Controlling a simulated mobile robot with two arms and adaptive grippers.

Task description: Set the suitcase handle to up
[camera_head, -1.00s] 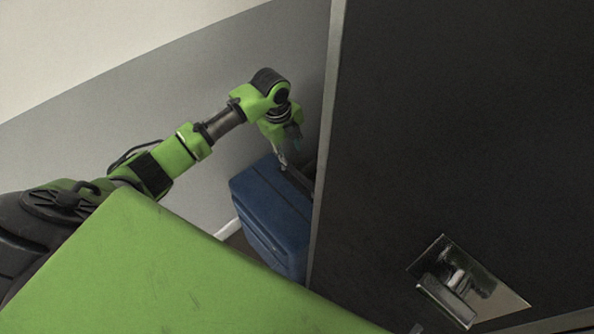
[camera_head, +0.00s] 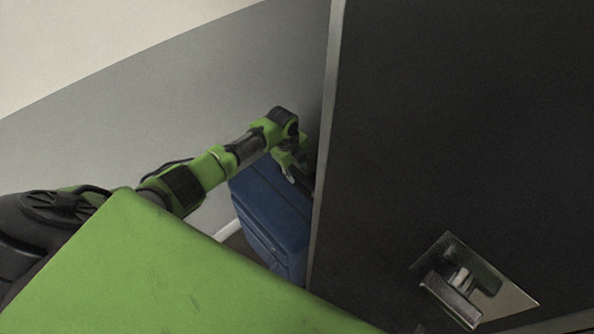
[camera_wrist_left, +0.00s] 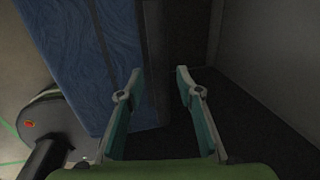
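The blue suitcase (camera_head: 268,213) stands upright in the corner, partly hidden behind the dark panel's edge. My left gripper (camera_head: 291,174) is low over its top, close to the panel edge. In the left wrist view the suitcase (camera_wrist_left: 70,48) fills the left side, and a dark strip runs along it. The left gripper's two fingers (camera_wrist_left: 158,74) are apart, with the dark strip and dark ground between and beyond them. I see nothing clearly held. I cannot make out the handle or its position. My right gripper is in neither view.
A large dark panel (camera_head: 450,130) with a metal latch plate (camera_head: 478,285) fills the right side and stands close to the arm. A grey wall (camera_head: 130,125) is behind the suitcase. The wrist view shows dark surfaces right of the gripper.

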